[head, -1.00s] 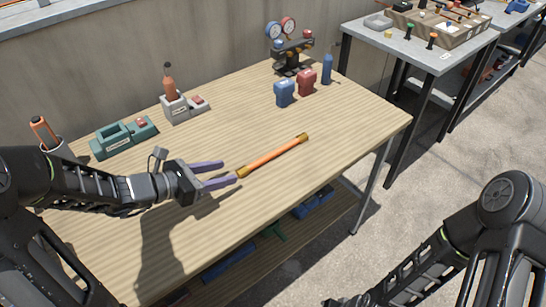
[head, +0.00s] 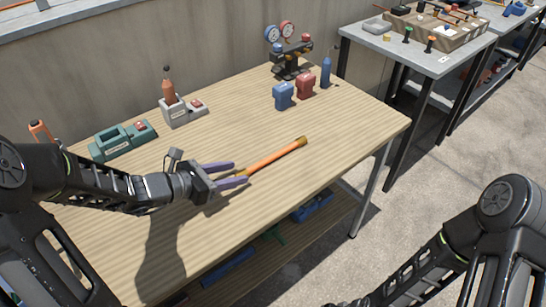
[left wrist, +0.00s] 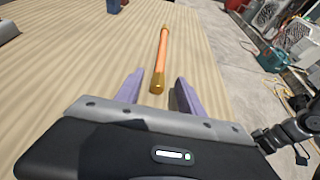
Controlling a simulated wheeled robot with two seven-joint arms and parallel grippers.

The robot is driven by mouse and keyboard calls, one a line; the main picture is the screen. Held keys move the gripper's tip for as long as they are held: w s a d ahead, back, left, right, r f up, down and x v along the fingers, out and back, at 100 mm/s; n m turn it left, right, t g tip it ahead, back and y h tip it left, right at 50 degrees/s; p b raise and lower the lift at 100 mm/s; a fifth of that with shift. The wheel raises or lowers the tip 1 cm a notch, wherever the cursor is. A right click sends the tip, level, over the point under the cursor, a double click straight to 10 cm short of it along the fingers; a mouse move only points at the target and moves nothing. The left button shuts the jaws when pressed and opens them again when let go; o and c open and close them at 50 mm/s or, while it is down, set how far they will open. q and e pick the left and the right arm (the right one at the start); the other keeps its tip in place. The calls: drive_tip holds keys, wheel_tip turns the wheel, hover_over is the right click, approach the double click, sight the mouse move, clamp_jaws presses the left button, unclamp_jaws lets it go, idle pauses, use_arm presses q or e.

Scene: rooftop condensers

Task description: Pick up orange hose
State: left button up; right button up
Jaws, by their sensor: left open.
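The orange hose (head: 273,157) lies on the wooden table, a short straight piece with brass-coloured ends, running from the middle up to the right. My left gripper (head: 240,174) is open, with its two purple fingers pointing at the hose's near end. In the left wrist view the hose (left wrist: 162,59) runs away from me, and its near brass end sits around the gap between the fingertips (left wrist: 158,84). I cannot tell whether the fingers touch it. My right arm shows at the lower right of the head view, but its gripper is out of view.
The wooden table (head: 230,134) is clear around the hose. A blue block (head: 283,96), a red block (head: 306,85), a blue bottle (head: 326,73) and a gauge set (head: 291,60) stand at the back. A teal tool (head: 123,140) and a grey holder (head: 182,112) stand at the left.

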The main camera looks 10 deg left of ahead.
sight(243, 171)
use_arm(q)
drive_tip(key=x, duration=0.4)
drive_tip(key=shift+w+f, duration=0.1)
idle(0.4)
clamp_jaws()
idle(0.5)
